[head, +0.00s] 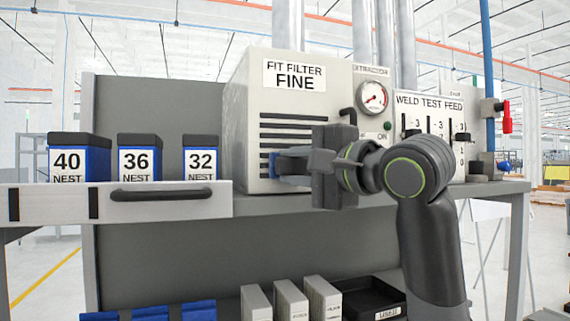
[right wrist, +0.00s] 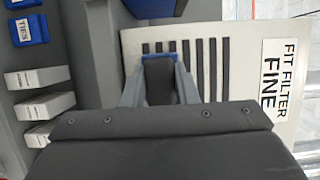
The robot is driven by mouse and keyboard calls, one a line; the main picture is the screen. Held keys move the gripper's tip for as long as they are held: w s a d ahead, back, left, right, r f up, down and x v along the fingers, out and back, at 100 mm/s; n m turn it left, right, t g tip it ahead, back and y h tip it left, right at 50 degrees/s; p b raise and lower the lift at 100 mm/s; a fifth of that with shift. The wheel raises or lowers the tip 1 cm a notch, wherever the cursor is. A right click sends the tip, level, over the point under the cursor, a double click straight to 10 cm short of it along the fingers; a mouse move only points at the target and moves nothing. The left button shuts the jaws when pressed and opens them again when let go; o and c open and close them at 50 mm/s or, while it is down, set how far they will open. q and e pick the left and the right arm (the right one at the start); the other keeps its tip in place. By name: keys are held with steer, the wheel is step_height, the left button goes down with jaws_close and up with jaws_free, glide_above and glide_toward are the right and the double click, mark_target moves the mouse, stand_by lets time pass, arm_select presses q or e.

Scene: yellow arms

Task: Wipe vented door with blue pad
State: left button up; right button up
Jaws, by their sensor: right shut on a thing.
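The vented door (head: 247,130) is the cream front of a box with dark horizontal slots and a "FIT FILTER FINE" label. It also shows turned sideways in the right wrist view (right wrist: 262,110). My right gripper (head: 292,163) is shut on the blue pad (head: 274,164), at the lower left of the slots. The gripper hides most of the pad; its blue edge also shows between the fingers in the right wrist view (right wrist: 175,56). The pad is at the door face, but I cannot tell whether it touches. My left gripper is not in view.
A pressure gauge (head: 372,97) and a black handle (head: 347,114) are right of the slots. Blue nest boxes (head: 98,152) stand in a drawer (head: 120,205) at left. A weld test feed panel (head: 430,106) is at right. White boxes (head: 291,299) and a black tray (head: 368,295) sit below.

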steer(key=shift+w, duration=0.1)
steer(key=shift+s+a+r+b, duration=0.1)
steer(key=shift+s+a+b, duration=0.2)
steer(key=shift+a, duration=0.75)
steer(key=shift+s+a+b, duration=0.1)
steer(key=shift+s+a, duration=0.25)
steer(key=shift+a, duration=0.65)
steer(key=shift+s+d+f+b, duration=0.1)
steer(key=shift+s+d+b, duration=0.1)
steer(key=shift+s, duration=0.2)
steer(key=shift+s+d+f+b, duration=0.1)
steer(key=shift+s+b, duration=0.05)
steer(key=shift+s, duration=0.2)
steer(key=shift+s+d+r+b, duration=0.1)
steer(key=shift+s+d+b, duration=0.2)
steer(key=shift+s, duration=0.7)
steer(key=shift+s+d+r+b, duration=0.1)
steer(key=shift+s+d+b, duration=0.15)
steer(key=shift+s, duration=0.7)
steer(key=s, duration=0.1)
steer(key=s+d, duration=0.1)
steer(key=s, duration=0.1)
steer(key=shift+b, duration=0.3)
